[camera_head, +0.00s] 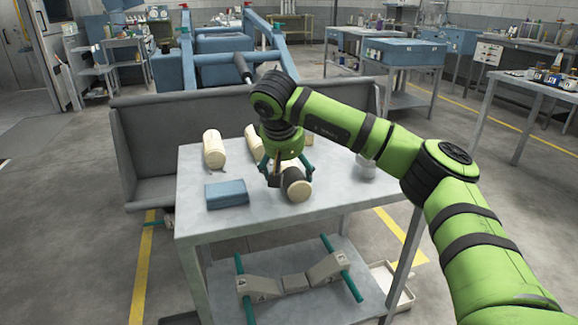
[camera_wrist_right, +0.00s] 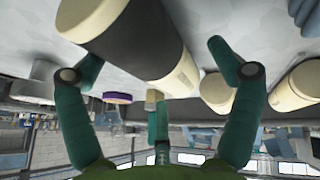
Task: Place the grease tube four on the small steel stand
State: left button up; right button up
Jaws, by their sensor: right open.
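My right gripper (camera_head: 275,178) is above the steel table, over a cream tube with a dark band (camera_head: 298,190) lying on its side. In the right wrist view the banded tube (camera_wrist_right: 135,35) lies in front of the right gripper (camera_wrist_right: 155,62), whose fingers are spread apart, with no grip on it. Two more cream tubes, one at the left (camera_head: 214,150) and one behind my gripper (camera_head: 250,138), are on the table. I cannot read which one is number four. The small steel stand may be the steel table (camera_head: 200,225); I cannot tell. My left gripper is not in view.
A grey bin wall (camera_head: 150,140) rises behind the table. The front strip of the tabletop is clear. A lower shelf (camera_head: 300,305) holds grey blocks.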

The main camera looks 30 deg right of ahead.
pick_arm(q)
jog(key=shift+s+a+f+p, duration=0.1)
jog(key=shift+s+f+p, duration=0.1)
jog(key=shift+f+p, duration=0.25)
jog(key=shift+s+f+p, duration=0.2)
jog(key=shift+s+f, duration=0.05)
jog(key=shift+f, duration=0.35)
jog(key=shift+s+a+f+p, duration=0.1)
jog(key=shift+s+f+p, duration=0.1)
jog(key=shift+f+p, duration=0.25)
pick_arm(e)
jog(key=v, duration=1.2)
